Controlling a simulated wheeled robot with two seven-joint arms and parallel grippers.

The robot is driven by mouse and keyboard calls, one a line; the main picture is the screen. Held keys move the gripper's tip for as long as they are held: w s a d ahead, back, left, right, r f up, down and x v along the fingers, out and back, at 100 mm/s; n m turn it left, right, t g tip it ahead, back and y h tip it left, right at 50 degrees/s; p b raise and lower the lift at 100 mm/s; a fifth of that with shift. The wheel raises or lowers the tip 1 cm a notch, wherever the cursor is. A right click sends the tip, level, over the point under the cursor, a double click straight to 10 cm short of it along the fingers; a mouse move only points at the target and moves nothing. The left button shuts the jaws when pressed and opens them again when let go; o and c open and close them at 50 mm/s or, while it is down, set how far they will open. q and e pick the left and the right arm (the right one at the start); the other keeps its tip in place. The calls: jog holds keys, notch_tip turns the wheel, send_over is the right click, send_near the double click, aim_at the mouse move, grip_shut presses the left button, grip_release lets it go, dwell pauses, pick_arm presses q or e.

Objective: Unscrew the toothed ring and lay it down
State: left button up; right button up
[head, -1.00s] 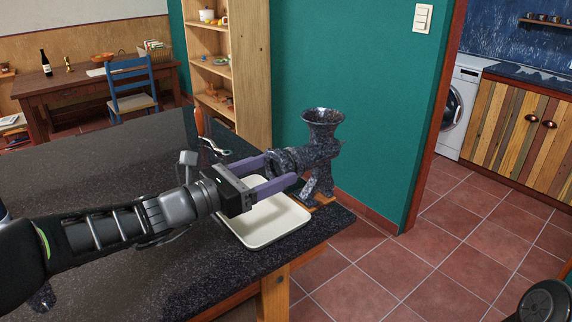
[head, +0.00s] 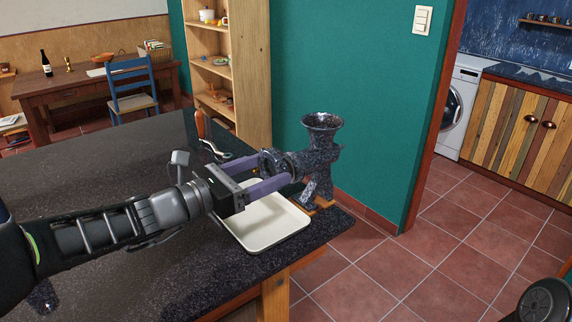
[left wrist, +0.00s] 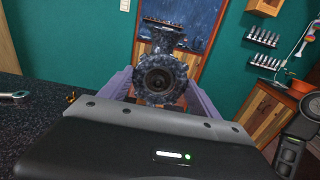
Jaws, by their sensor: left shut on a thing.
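A dark speckled grinder (head: 318,160) with a funnel-shaped hopper stands upright at the table's far right corner; it also shows in the left wrist view (left wrist: 164,42). The toothed ring (head: 271,162), of the same speckled dark finish, is at the left end of its barrel. In the left wrist view the ring (left wrist: 160,79) faces me with a round opening. My left gripper (head: 268,172) is shut on the ring, with purple fingers on both sides. I cannot tell whether the ring is fully clear of the barrel. My right gripper is not in view.
A cream tray (head: 262,243) lies empty on the dark table (head: 110,175), below my left gripper. The table's left part is clear. A wooden shelf (head: 254,70) stands behind.

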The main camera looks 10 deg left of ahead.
pick_arm(q)
jog(key=r+p, duration=0.2)
jog(key=r, duration=0.1)
jog(key=s+a+r+p, duration=0.1)
jog(key=r+p, duration=0.1)
jog(key=shift+s+r, duration=0.1)
jog(key=shift+r, duration=0.1)
jog(key=shift+f, duration=0.1)
dwell(0.5)
